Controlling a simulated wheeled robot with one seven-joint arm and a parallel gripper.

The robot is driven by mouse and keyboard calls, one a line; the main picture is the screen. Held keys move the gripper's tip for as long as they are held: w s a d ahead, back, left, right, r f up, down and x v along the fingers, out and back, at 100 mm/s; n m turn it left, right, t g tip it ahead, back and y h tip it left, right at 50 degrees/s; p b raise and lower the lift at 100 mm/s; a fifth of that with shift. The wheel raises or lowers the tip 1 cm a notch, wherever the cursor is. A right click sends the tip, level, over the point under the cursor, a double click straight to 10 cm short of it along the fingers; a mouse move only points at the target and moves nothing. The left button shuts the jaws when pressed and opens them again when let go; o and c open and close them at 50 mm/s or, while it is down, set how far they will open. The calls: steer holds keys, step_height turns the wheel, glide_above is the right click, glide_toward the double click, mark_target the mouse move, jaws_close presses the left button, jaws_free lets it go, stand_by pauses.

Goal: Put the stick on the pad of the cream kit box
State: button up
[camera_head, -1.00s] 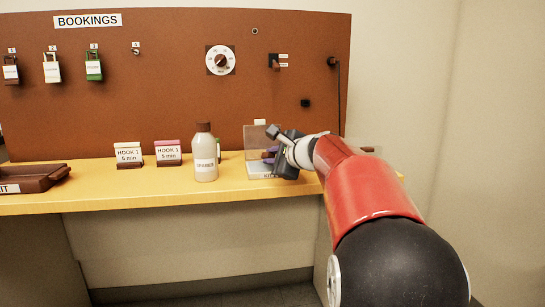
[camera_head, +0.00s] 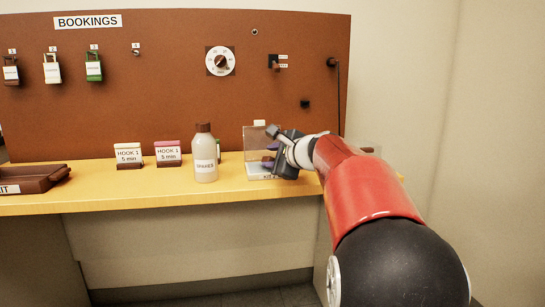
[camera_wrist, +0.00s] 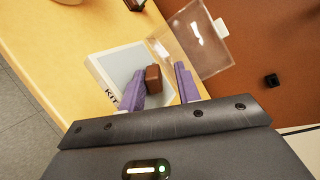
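The kit box (camera_wrist: 103,86) is pale, labelled KIT, and lies open with its clear lid (camera_wrist: 200,42) raised. Its grey pad (camera_wrist: 118,66) shows in the wrist view. The stick (camera_wrist: 153,78), a short brown block, appears to lie on the pad towards the lid side. My gripper (camera_wrist: 160,70) has its two purple fingers apart, one on each side of the stick. A gap shows between the stick and the right finger. In the head view my gripper (camera_head: 270,151) is over the box (camera_head: 256,172) and hides much of it, including the stick.
A capped bottle (camera_head: 205,158) stands on the yellow bench just left of the box. Two HOOK 1 cards (camera_head: 128,156) and a brown tray (camera_head: 38,177) are further left. The brown board (camera_head: 180,95) with padlocks and a dial rises behind.

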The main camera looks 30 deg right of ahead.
steer(key=shift+f, duration=0.2)
steer(key=shift+s+d+r+p, duration=0.2)
steer(key=shift+s+r+p, duration=0.3)
steer(key=shift+s+r, duration=0.85)
steer(key=shift+s+d+r+p, duration=0.2)
steer(key=shift+s+r+p, duration=0.25)
steer(key=shift+s+r, duration=0.85)
steer(key=shift+s+f, duration=0.15)
steer(key=shift+f, duration=0.05)
steer(key=shift+s, duration=0.1)
steer(key=a+v, duration=0.1)
steer(key=v, duration=0.6)
steer(key=shift+s+d, duration=0.35)
steer(key=shift+d, duration=0.2)
steer(key=shift+a, duration=0.1)
